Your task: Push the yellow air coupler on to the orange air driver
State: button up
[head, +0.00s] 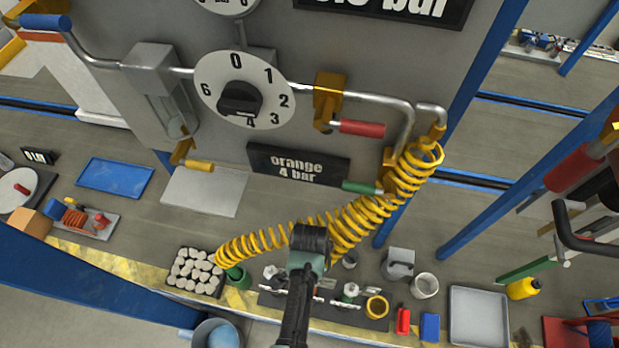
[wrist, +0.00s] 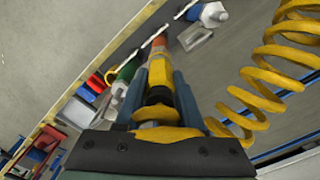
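The yellow air coupler (wrist: 160,73) sits between the two blue-grey fingers of my gripper (wrist: 160,82) in the wrist view, with a black ring behind it. The fingers appear closed on its sides. An orange piece (wrist: 157,46), which looks like the air driver's end, lies straight beyond the coupler, in line with it. I cannot tell whether they touch. The yellow coiled hose (head: 385,205) hangs from the panel and runs behind my gripper (head: 310,232) in the head view; it also shows in the wrist view (wrist: 262,95). My arm hides the coupler and driver in the head view.
A dark tool rack (head: 375,318) with several tools stands around my gripper on the bench. A tray of whitish round pieces (head: 195,272) is to the left. The dial panel (head: 180,85) rises behind. A grey tray (head: 478,315) and a yellow bottle (head: 523,288) are to the right.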

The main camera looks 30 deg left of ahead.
jog(key=o, duration=0.5)
notch_tip(320, 180, up, 13)
jog(key=shift+b, duration=0.4)
dwell(0.6)
